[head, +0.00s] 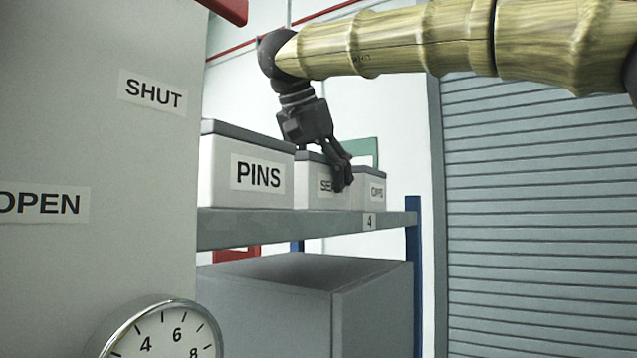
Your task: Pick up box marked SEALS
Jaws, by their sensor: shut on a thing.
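The box marked SEALS (307,190) stands on the shelf in the head view, between two other boxes. It is pale with a dark lid, and only the letters "SE" of its label show clearly. My gripper (343,184) points down at the right part of this box and covers the rest of the label. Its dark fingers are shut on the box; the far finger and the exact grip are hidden. The box looks level with its neighbours, and I cannot tell whether its base touches the shelf.
The box marked PINS (226,180) stands close on the left and a smaller marked box (374,191) on the right. The grey shelf (310,226) carries a "4" tag. A grey panel (90,120) blocks the left, with a gauge (160,335) below. A ribbed shutter (540,220) fills the right.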

